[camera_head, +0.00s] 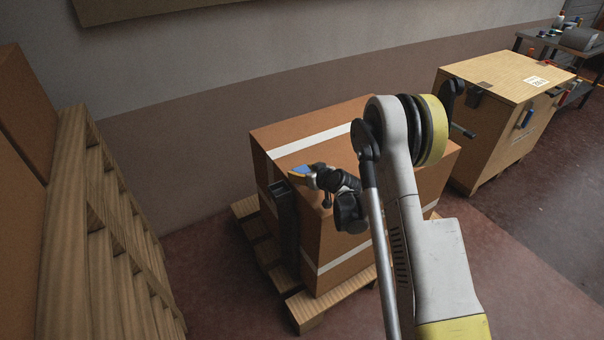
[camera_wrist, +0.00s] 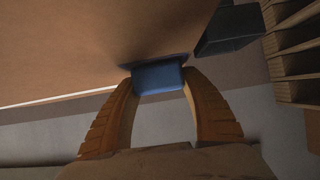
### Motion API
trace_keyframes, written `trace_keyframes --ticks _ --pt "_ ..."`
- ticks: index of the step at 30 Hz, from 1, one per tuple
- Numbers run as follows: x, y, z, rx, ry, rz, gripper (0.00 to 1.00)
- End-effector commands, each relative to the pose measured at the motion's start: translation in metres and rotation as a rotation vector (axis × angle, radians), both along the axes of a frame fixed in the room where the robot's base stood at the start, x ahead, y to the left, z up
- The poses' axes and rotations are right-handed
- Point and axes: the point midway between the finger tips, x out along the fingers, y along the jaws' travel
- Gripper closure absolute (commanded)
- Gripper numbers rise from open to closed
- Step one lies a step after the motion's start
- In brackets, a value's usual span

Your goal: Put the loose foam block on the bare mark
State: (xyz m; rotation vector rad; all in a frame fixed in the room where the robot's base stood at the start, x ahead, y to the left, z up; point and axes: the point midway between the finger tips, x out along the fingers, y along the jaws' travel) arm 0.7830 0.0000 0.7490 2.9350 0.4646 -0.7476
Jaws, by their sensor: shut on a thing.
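A small blue block (camera_wrist: 158,78), which I take to be the foam block, sits between the tips of my gripper (camera_wrist: 160,84), which is shut on it. In the head view, the blue block (camera_head: 302,170) and my gripper (camera_head: 303,176) are at the near left top corner of the brown carton (camera_head: 340,232). A dark patch or shadow borders the block on the carton face in the wrist view; I cannot tell whether the block touches the carton. I cannot make out a bare mark for certain; my arm hides part of the carton.
A black upright corner piece (camera_head: 285,225) stands at the carton's left edge, close to my gripper. The carton, with white tape bands, rests on a wooden pallet (camera_head: 309,309). Stacked pallets (camera_head: 75,215) stand left. A wooden crate (camera_head: 497,77) stands right. Floor between is clear.

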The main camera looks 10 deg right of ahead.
Motion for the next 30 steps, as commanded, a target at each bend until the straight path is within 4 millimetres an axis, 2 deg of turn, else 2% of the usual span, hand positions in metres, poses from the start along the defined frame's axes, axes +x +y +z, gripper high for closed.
trace_keyframes --ticks 3,4,6,17,20,30 --pt "0.0 0.0 -0.003 0.0 0.0 0.0 0.68" --pt "0.0 0.0 -0.003 0.0 0.0 0.0 0.45" --pt "0.0 0.0 -0.003 0.0 0.0 0.0 0.27" --pt "0.0 0.0 0.001 0.0 0.0 0.0 0.27" --pt "-0.011 -0.004 0.008 0.0 0.0 -0.001 0.27" --pt "-0.075 -0.025 0.044 0.0 0.0 -0.002 0.27"
